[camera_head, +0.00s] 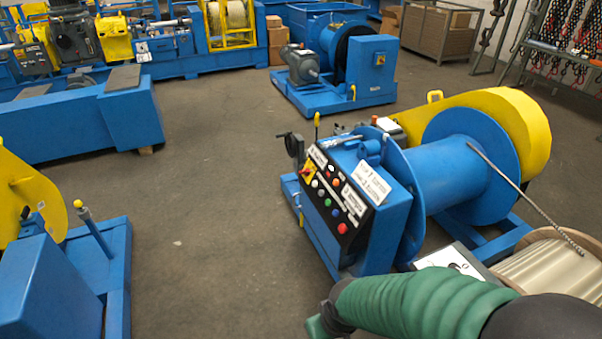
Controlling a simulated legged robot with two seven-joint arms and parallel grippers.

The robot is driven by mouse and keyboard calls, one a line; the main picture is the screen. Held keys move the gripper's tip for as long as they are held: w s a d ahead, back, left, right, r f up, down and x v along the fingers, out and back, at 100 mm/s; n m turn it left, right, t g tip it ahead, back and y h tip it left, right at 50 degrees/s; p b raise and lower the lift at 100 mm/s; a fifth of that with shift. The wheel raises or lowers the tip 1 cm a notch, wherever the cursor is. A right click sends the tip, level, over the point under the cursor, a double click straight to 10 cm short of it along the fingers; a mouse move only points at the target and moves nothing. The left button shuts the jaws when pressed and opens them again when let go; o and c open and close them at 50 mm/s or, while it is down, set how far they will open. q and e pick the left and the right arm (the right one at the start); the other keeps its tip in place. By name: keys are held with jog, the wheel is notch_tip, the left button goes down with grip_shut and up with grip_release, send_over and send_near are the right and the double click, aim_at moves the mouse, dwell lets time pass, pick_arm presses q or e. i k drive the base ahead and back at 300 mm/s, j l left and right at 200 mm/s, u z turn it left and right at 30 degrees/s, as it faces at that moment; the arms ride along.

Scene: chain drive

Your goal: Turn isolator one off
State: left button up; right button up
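A blue winch stands right of centre with a sloped black control panel (337,200) on its blue cabinet. A red-and-yellow rotary switch (308,172) sits at the panel's upper left; its handle position is too small to read. Below it are several coloured buttons, including a large red one (342,228). I cannot read which switch is labelled isolator one. My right arm, in a green sleeve, enters from the lower right; its dark end (325,318) is below and in front of the cabinet, apart from the panel. Its fingers are not clear. My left gripper is not in view.
A light plate with a dark round part (450,258) shows behind my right arm, beside a cable reel (548,268). A blue-and-yellow machine (60,270) stands at lower left. Another blue winch (335,65) is at the back. The floor (215,200) between is clear.

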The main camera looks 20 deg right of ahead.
aim_at(306, 171)
jog(key=i+z, duration=0.15)
jog(key=z, duration=0.6)
jog(key=i+j+z, duration=0.4)
jog(key=j, duration=0.2)
jog(key=i+j+z, duration=0.45)
jog(key=j, duration=0.25)
jog(key=i+j+z, duration=0.2)
jog(key=j, duration=0.2)
jog(key=i+j, duration=0.1)
jog(key=j, duration=0.35)
jog(key=i+j, duration=0.15)
jog(key=j, duration=0.3)
jog(key=i+j, duration=0.1)
jog(key=j, duration=0.35)
jog(key=i+j, duration=0.15)
jog(key=j, duration=0.3)
jog(key=i+j, duration=0.1)
jog(key=j, duration=0.3)
jog(key=z, duration=0.05)
